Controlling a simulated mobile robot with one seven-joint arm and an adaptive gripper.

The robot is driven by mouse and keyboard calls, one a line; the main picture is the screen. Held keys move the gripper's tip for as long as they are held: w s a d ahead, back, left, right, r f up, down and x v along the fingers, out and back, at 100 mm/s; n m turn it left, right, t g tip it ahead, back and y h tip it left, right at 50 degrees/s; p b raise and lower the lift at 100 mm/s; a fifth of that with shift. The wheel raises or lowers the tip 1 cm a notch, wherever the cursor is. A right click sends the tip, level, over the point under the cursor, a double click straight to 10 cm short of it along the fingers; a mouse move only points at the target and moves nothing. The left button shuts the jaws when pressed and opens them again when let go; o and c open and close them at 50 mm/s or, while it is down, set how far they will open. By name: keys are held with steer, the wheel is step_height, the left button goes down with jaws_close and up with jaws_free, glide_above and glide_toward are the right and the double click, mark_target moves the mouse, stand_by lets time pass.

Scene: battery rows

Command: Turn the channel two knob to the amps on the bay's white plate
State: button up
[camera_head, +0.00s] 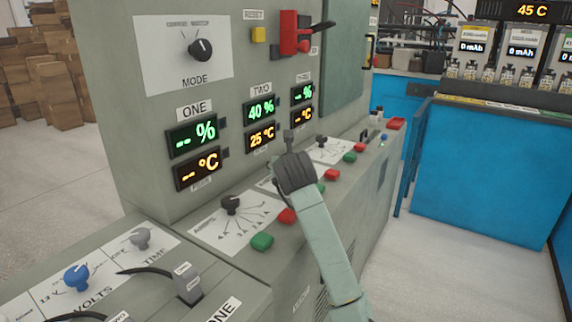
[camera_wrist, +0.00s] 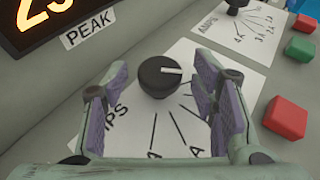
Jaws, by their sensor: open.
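The channel two knob (camera_wrist: 157,77) is black and round with a white pointer line. It sits on a white amps plate (camera_wrist: 187,57) with printed lines fanning out; the pointer aims right in the wrist view, and the numbers are mostly hidden. My gripper (camera_wrist: 163,68) is open, with one purple-padded finger on each side of the knob. I cannot tell whether the pads touch it. In the head view my gripper (camera_head: 290,148) covers this knob, below the channel two displays (camera_head: 262,122) of 40 % and 25 °C. I cannot make out amps on a bay's white plate.
Neighbouring amps knobs stand at channel one (camera_head: 231,204) and channel three (camera_head: 322,140). Red (camera_head: 288,216) and green (camera_head: 262,241) buttons line the panel's front edge. A mode knob (camera_head: 200,49) is above. Battery bays (camera_head: 520,52) stand at the back right behind a blue bench (camera_head: 485,180).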

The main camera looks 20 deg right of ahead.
steer(key=v, duration=1.1)
steer(key=shift+s+a+r, duration=0.1)
steer(key=shift+s+r, duration=0.05)
steer(key=shift+s, duration=0.35)
